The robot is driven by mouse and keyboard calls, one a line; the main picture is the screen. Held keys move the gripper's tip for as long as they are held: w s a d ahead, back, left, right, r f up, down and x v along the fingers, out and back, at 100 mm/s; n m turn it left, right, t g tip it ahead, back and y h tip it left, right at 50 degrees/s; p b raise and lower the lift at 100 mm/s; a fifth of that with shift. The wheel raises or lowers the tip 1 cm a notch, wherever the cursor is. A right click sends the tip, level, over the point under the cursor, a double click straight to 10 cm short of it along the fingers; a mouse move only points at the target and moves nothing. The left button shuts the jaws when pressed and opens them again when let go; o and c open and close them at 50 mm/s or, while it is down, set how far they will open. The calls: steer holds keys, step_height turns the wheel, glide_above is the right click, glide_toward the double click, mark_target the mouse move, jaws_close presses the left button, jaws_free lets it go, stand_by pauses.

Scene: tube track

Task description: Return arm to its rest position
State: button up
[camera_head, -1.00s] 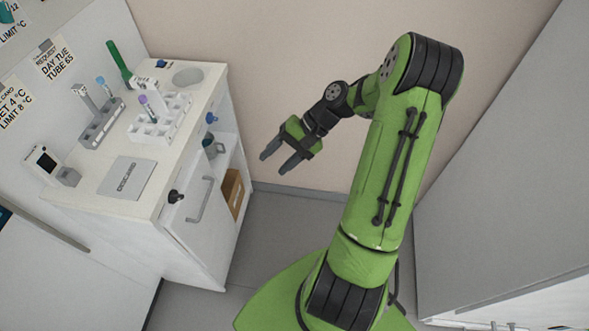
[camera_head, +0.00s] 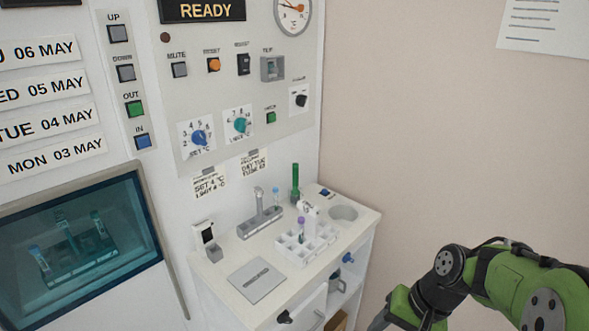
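My green and black arm (camera_head: 515,282) is at the lower right of the head view, in front of the bare wall. My gripper (camera_head: 380,322) is at the bottom edge, to the right of the white cabinet. Its fingers are mostly cut off by the frame, so its opening does not show. No held object shows in the visible part.
A white cabinet (camera_head: 222,283) carries a white rack (camera_head: 290,252) with a purple-capped tube, a grey rack (camera_head: 262,222), a green tube (camera_head: 295,184) and a flat plate (camera_head: 258,281). A control panel (camera_head: 222,100) and a dark window (camera_head: 80,250) stand behind and left.

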steer(key=s+a+r+n+t+h+p, duration=0.1)
steer(key=s+a+r+n+t+h, duration=0.1)
steer(key=s+r, duration=0.4)
steer(key=s+a+r+n+t+h+p, duration=0.1)
steer(key=s+a+r+n+t+h, duration=0.1)
steer(key=s+r, duration=0.4)
steer(key=shift+s+r+n+t, duration=0.15)
steer(key=shift+s+n+t, duration=0.2)
steer(key=shift+s, duration=0.3)
